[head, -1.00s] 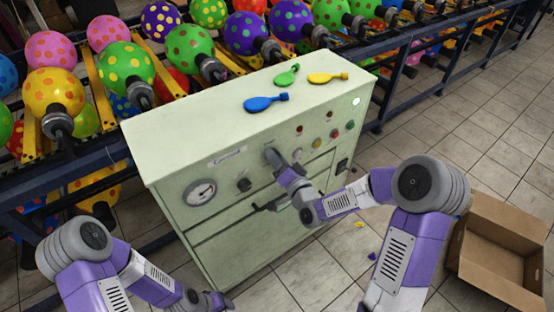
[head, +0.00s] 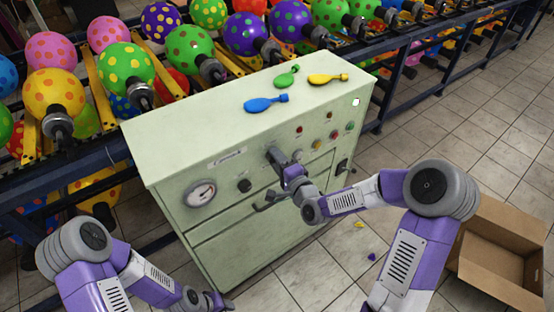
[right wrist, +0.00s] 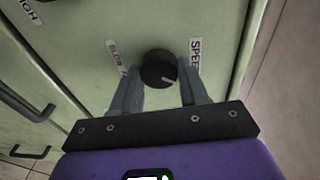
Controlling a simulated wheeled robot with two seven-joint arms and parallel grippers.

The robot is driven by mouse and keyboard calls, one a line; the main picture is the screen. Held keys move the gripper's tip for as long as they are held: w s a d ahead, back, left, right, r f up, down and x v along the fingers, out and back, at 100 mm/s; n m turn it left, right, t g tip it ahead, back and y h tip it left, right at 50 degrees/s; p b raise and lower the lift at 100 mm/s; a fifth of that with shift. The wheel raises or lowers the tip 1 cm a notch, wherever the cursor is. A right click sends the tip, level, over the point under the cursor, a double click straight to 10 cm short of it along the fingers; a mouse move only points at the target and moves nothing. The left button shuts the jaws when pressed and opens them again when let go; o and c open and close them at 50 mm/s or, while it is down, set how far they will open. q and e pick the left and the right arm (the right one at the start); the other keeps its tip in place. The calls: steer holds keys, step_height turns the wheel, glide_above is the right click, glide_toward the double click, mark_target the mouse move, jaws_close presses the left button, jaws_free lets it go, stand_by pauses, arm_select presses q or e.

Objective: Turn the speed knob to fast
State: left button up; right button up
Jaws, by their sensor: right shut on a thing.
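The speed knob (right wrist: 158,69) is a round black knob with a short white mark, on the front of the pale green machine (head: 165,140). In the right wrist view the mark points to the lower right. A "SPEED" label (right wrist: 195,55) is right of it, and a smaller label (right wrist: 116,56), perhaps "SLOW", is left. My right gripper (right wrist: 160,84) is shut on the knob, one finger on each side. In the head view my right gripper (head: 276,162) is at the front panel and hides the knob. My left gripper (head: 222,303) hangs low at the bottom, away from the machine.
A gauge (head: 200,193) and another black knob (head: 244,186) are left on the panel; small coloured buttons (head: 318,143) are right. Blue (head: 265,103), green (head: 287,75) and yellow (head: 327,78) flat balloons lie on top. An open cardboard box (head: 500,250) stands on the floor at right.

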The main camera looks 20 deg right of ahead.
steer(key=m+y+p, duration=0.1)
steer(key=m+p, duration=0.2)
steer(key=m, duration=0.6)
steer(key=m+g+y+p, duration=0.1)
steer(key=m+p, duration=0.3)
steer(key=m, duration=0.5)
steer(key=shift+d+f, duration=0.1)
stand_by(0.6)
steer(key=o, duration=1.1)
steer(key=shift+c, duration=0.2)
steer(key=v, duration=0.7)
steer(key=shift+s+d+p, duration=0.2)
steer(key=shift+s+p, duration=0.05)
steer(key=shift+p, duration=0.1)
